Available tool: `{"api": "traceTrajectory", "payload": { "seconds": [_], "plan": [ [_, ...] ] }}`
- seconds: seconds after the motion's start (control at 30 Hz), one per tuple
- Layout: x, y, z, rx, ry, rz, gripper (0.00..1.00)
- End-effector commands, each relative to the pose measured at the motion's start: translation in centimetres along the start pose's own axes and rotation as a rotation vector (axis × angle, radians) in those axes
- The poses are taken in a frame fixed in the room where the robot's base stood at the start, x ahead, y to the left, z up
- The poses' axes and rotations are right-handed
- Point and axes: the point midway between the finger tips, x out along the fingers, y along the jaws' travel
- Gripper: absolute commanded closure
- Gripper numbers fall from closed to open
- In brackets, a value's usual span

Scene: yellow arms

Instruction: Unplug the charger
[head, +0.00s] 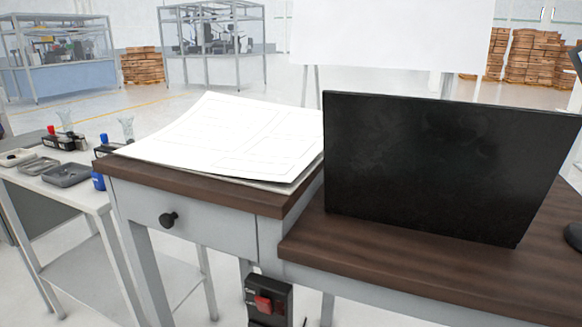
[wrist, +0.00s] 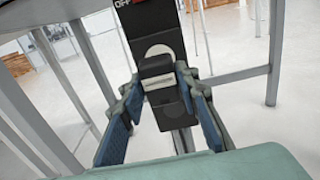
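The charger (wrist: 156,68) is a small dark block with a light band, on the front of a black power unit (wrist: 150,22) marked "OFF" in the wrist view. A pale round socket face shows behind it, and it looks plugged in. My gripper (wrist: 158,88) has its blue-padded fingers apart, with the fingertips to either side of the charger. I cannot tell whether they touch it. In the head view the black power unit (head: 268,298) with a red switch hangs below the desk; the charger and my gripper do not show clearly there.
A desk (head: 400,255) with a dark wood top stands over the unit, holding a black monitor (head: 440,165) and large paper sheets (head: 225,140). Metal legs (wrist: 235,77) flank the unit. A side table (head: 85,190) with trays stands at left.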

Motion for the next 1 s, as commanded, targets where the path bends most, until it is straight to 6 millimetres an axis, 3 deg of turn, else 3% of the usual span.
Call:
{"api": "traceTrajectory", "payload": {
  "seconds": [0.17,0.53,1.0],
  "plan": [
    [0.0,0.0,0.0,0.0,0.0,0.0,0.52],
    [-0.7,0.1,0.0,0.001,0.001,0.002,0.52],
    [-9.7,0.0,-0.1,0.001,0.001,0.002,0.52]
  ]
}}
